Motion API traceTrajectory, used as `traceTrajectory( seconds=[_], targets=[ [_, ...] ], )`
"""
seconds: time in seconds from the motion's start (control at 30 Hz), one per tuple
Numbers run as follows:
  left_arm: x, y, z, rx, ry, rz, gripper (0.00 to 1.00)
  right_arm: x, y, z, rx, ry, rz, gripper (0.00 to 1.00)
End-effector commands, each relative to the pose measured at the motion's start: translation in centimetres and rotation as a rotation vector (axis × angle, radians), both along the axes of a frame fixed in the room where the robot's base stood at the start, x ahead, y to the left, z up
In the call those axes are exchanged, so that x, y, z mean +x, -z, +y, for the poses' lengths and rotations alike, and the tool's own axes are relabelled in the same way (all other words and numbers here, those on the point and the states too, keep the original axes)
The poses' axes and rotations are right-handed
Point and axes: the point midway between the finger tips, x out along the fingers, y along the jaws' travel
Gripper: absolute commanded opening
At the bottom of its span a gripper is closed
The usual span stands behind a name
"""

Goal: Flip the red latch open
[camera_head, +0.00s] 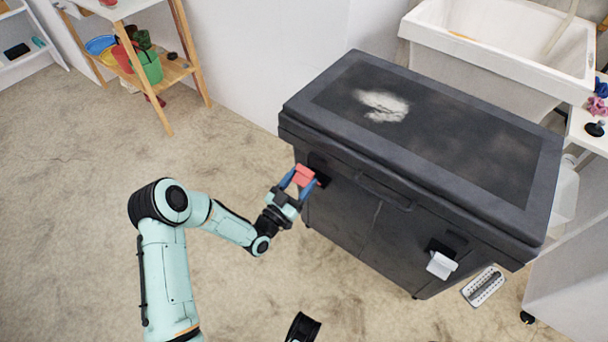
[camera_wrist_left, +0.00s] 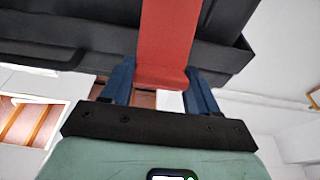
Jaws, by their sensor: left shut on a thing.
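The red latch (camera_head: 304,175) is on the front of a large dark grey chest (camera_head: 350,190), near its left end just below the lid. My left gripper (camera_head: 298,182) is shut on the red latch, with a blue finger on each side of it. In the left wrist view the red latch (camera_wrist_left: 166,45) reaches down between the two blue fingers (camera_wrist_left: 160,85). Its upper end runs out of the picture. The chest's lid (camera_head: 450,140) is down.
A white latch (camera_head: 441,265) sticks out on the chest's front at right. A white sink (camera_head: 510,50) stands behind the chest. A wooden shelf (camera_head: 185,70) with coloured pots is at the upper left. The floor (camera_head: 80,230) around my left arm is clear.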

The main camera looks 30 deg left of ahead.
Motion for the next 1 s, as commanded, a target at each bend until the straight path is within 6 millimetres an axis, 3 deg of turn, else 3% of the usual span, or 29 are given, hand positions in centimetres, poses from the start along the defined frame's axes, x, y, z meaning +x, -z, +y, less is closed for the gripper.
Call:
traceTrajectory(
  seconds=[0.2, 0.73, 0.77, 0.8, 1.0],
  targets=[
    [-0.75, 1.02, 0.06, -0.002, 0.000, 0.013, 0.05, 0.03, 0.01, 0.01, 0.000, -0.001, 0.000, 0.43],
    [-0.95, 1.34, 0.10, -0.001, 0.000, 0.017, 0.05, 0.01, 0.04, 0.01, 0.000, 0.000, 0.000, 0.43],
    [-0.96, 1.35, 0.10, -0.001, 0.000, 0.017, 0.66, 0.01, 0.04, 0.01, 0.000, 0.000, 0.000, 0.43],
    [-0.94, 1.32, 0.11, -0.001, 0.000, 0.016, 0.79, 0.01, 0.04, 0.01, 0.000, 0.000, 0.000, 0.43],
    [-0.85, 1.11, 0.08, 0.000, -0.001, 0.010, 0.81, 0.01, 0.04, 0.01, 0.000, 0.000, 0.000, 0.43]
  ],
)
